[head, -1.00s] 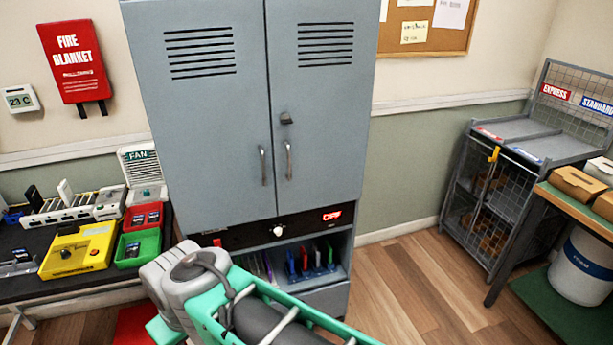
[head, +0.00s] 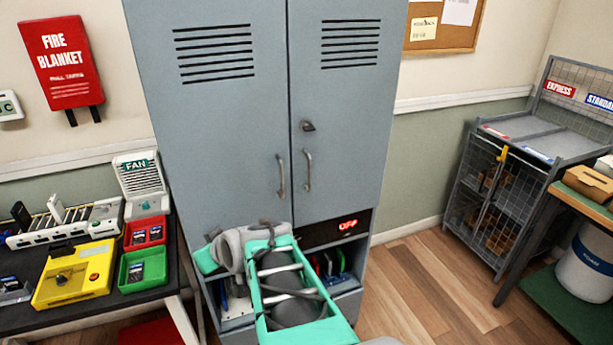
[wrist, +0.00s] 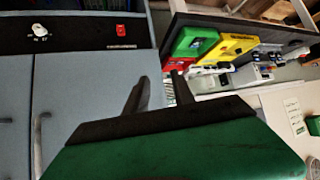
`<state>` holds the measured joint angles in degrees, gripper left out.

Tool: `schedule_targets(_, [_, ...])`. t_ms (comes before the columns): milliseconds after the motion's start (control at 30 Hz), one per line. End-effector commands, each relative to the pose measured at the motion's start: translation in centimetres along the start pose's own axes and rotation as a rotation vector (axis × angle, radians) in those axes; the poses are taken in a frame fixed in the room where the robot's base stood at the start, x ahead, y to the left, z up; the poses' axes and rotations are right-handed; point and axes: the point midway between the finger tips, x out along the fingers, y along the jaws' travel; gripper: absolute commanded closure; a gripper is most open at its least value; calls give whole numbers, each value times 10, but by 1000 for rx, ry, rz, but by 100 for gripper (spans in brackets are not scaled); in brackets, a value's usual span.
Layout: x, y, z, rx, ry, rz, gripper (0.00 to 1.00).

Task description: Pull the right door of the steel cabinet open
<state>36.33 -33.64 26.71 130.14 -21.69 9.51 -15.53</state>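The grey steel cabinet (head: 210,120) stands ahead with both doors shut. Its right door (head: 345,110) has a curved vertical handle (head: 308,171) near the middle seam, with a small dark latch (head: 307,126) above it. The left door's handle (head: 281,174) is beside it across the seam. In the wrist view, which looks upside down, my gripper (wrist: 160,82) has two dark fingers apart with nothing between them. A handle (wrist: 38,140) and the cabinet front show left of it, clear of the fingers. In the head view my arm's wrist hides the gripper, low before the cabinet.
The left table (head: 100,308) holds a yellow device (head: 75,275), red and green trays (head: 141,270) and a fan box (head: 142,185). A wire cage rack (head: 500,190) stands at right. Wooden floor (head: 415,290) is clear between cabinet and rack.

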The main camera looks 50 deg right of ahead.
Motion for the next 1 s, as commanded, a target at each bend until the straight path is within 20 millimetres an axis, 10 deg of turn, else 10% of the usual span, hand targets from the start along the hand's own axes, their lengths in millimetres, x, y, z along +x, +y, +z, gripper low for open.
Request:
schedule_targets(100, [-7, 115, -17, 99, 276, 180, 70])
schedule_targets(300, [-77, 248, -8, 191, 603, 490, 70])
schedule_targets(467, [-98, 277, -5, 209, 674, 571, 70])
schedule_targets(1000, [-50, 317, -44, 208, 673, 570, 70])
